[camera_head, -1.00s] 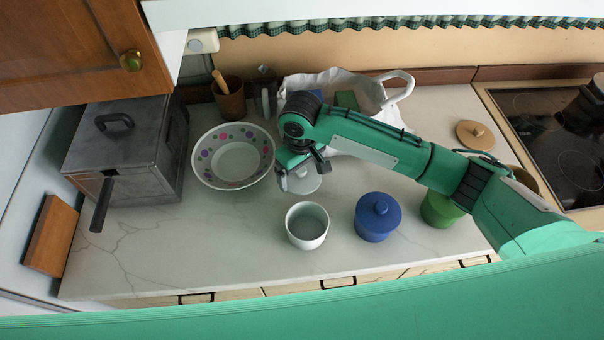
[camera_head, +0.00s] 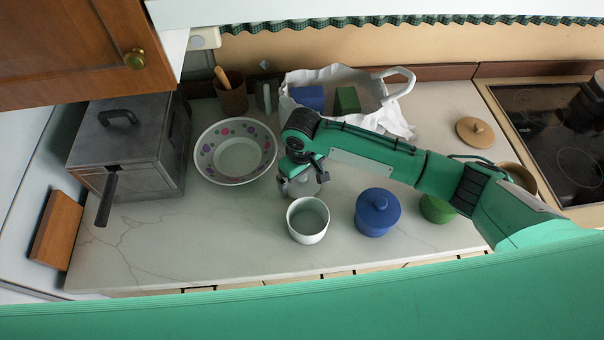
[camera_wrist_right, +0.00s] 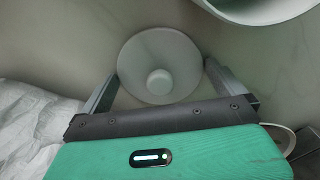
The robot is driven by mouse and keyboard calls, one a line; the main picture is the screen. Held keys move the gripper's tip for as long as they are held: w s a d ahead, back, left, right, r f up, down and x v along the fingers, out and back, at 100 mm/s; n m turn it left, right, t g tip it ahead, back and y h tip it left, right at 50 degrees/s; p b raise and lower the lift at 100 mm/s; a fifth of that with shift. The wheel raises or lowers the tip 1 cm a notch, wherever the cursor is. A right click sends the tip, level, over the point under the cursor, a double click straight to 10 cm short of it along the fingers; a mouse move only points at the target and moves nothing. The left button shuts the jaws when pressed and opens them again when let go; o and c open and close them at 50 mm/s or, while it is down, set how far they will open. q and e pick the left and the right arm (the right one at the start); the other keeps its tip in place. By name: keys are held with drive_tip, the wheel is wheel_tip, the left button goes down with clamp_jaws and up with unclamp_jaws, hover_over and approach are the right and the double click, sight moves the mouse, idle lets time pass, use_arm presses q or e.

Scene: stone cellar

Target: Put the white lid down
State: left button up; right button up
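The white lid (camera_wrist_right: 160,62), a pale disc with a round knob, appears to lie on the counter just behind the white pot (camera_head: 308,220). In the head view the lid (camera_head: 304,188) is partly hidden by my right gripper (camera_head: 303,182). In the wrist view my right gripper (camera_wrist_right: 162,72) is open, its fingers wide apart on either side of the lid and clear of the knob. Whether a fingertip touches the rim is hard to tell. The white pot stands upright without a cover. My left gripper is not in view.
A blue lidded pot (camera_head: 377,213) and a green pot (camera_head: 437,209) stand to the right. A dotted bowl (camera_head: 235,172) is left of the gripper. A white bag (camera_head: 388,119) with blocks lies behind my arm. The counter's front left (camera_head: 170,245) is clear.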

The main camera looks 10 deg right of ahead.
drive_tip(key=shift+r, duration=0.15)
drive_tip(key=shift+r, duration=0.35)
wheel_tip(320, 180, up, 12)
drive_tip(key=b, duration=0.3)
drive_tip(key=shift+f, duration=0.1)
